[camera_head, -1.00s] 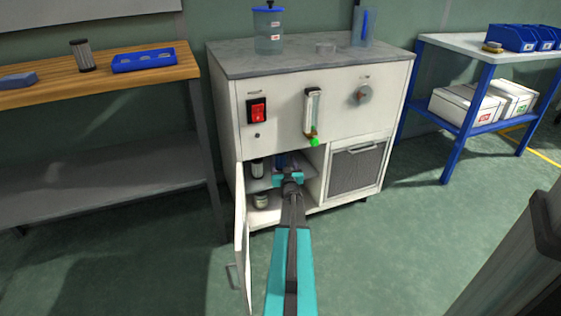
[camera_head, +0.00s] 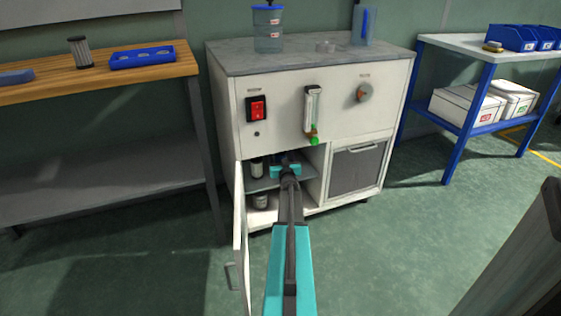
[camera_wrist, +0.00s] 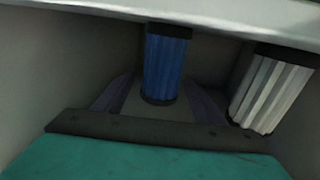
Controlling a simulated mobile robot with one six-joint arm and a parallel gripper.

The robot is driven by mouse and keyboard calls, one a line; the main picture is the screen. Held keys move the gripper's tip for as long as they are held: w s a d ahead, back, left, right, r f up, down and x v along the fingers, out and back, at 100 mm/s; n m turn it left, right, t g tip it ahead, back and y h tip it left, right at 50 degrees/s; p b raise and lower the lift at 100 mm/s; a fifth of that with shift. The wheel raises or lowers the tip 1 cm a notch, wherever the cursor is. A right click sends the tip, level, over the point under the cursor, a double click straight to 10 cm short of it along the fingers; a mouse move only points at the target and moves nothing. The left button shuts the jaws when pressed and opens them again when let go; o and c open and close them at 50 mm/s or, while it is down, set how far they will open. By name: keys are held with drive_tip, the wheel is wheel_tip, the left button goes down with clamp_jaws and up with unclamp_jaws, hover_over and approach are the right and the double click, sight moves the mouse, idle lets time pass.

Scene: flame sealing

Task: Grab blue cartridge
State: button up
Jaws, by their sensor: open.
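The blue cartridge (camera_wrist: 165,68) is a ribbed blue cylinder with black ends. In the wrist view it stands upright inside the cabinet, ahead of my gripper and between its two dark fingers (camera_wrist: 160,103). I cannot tell whether the fingers touch it. In the head view my gripper (camera_head: 284,163) reaches into the open compartment at shelf height, and the blue cartridge is hidden behind it. My gripper is open.
A white ribbed cartridge (camera_wrist: 270,90) stands close to the right in the wrist view. The white cabinet (camera_head: 285,110) has its door (camera_head: 240,240) swung open on the left. A container (camera_head: 261,201) sits on the lower level. The compartment's walls and top edge are close.

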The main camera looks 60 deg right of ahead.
drive_tip(key=c, duration=1.2)
drive_tip(key=shift+o, duration=0.2)
drive_tip(key=shift+r, duration=0.15)
drive_tip(key=shift+r+p, duration=1.2)
drive_tip(key=shift+r, duration=0.45)
drive_tip(key=w+a+r+p+v, duration=0.1)
drive_tip(key=p+v, duration=0.3)
drive_tip(key=v, duration=1.2)
drive_tip(key=shift+r, duration=0.2)
